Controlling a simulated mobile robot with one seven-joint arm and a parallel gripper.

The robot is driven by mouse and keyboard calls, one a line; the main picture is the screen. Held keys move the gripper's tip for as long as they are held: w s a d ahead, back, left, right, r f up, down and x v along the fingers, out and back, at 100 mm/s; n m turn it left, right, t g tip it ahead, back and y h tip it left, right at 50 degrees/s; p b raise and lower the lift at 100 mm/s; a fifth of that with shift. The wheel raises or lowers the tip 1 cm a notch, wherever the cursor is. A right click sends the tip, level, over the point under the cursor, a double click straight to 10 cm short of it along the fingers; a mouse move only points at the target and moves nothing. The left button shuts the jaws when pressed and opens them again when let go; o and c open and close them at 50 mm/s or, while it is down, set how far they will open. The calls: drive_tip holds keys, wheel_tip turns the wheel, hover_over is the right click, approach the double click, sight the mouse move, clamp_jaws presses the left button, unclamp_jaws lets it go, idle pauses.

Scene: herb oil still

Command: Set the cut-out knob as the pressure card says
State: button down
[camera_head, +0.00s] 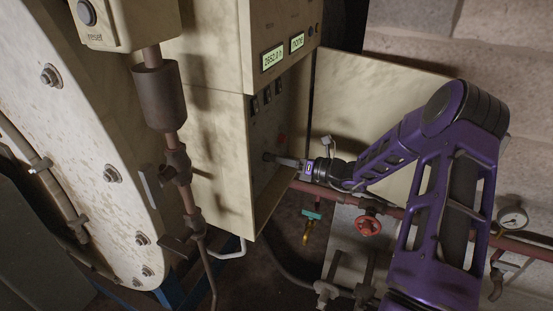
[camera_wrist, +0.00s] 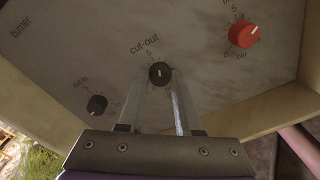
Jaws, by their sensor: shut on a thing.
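The cut-out knob (camera_wrist: 160,74) is small, round and black with a pale pointer line. It sits on the pale control panel under the printed word "cut-out", with a "5" mark just above it. My gripper (camera_wrist: 161,88) is shut on this knob, one finger on each side. In the head view my gripper (camera_head: 277,160) reaches the panel's lower part from the right, and the knob itself is too small there to read. I cannot make out a pressure card in either view.
A red knob (camera_wrist: 243,34) with a "bar" scale is at upper right of the panel, and another black knob (camera_wrist: 97,104) at lower left. Two lit displays (camera_head: 272,58) are higher on the cabinet. A red valve wheel (camera_head: 368,225) and pipes lie below my arm.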

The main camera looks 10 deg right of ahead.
drive_tip(key=shift+m, duration=0.5)
drive_tip(key=c, duration=0.6)
unclamp_jaws()
drive_tip(key=v, duration=1.7)
drive_tip(key=shift+d, duration=0.25)
drive_tip(key=shift+s, duration=0.1)
